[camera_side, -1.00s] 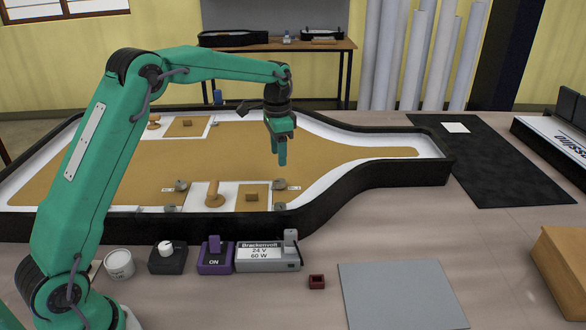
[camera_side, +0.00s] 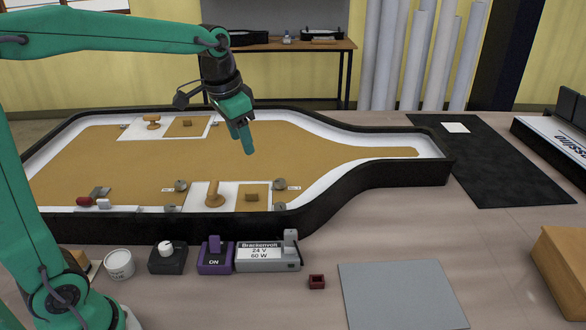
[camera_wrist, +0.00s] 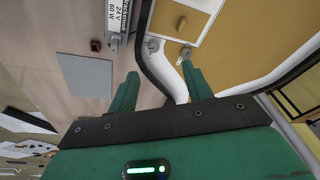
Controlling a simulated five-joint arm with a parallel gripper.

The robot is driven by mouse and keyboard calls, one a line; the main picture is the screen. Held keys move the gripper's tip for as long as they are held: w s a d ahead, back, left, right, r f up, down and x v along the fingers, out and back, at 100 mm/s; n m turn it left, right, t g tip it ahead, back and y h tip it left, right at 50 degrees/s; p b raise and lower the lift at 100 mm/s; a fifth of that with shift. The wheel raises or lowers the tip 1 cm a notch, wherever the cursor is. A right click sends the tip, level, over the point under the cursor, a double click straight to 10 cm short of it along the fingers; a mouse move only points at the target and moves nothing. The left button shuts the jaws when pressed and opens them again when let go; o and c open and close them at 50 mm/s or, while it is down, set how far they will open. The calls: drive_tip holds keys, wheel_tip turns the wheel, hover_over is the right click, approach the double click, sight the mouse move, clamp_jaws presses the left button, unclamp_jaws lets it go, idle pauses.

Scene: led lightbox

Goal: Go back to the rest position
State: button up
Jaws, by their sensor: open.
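My gripper (camera_side: 243,138) is raised above the tan middle of the bottle-shaped lightbox (camera_side: 372,174) in the side view, tilted down and to the right. In the wrist view my gripper (camera_wrist: 158,78) has its two green fingers spread wide, with nothing between them. The lightbox has a black outer wall and a white inner border, and its wall also shows in the wrist view (camera_wrist: 150,70). My gripper touches nothing that I can see.
A row along the near wall holds a white pot (camera_side: 119,265), a black dial box (camera_side: 168,258), a purple switch (camera_side: 215,256) marked ON and a grey power supply (camera_side: 268,258). A small dark red block (camera_side: 317,282) and a grey mat (camera_side: 403,298) lie right. Wooden pegs stand on the lightbox's white pads.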

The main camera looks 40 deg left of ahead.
drive_tip(key=s+d+f+n+t, duration=0.1)
drive_tip(key=s, duration=0.8)
drive_tip(key=s+d+f+n+t, duration=0.1)
drive_tip(key=s+n, duration=0.1)
drive_tip(key=s, duration=0.7)
drive_tip(key=shift+d+f+t, duration=0.3)
drive_tip(key=shift+f+t, duration=0.1)
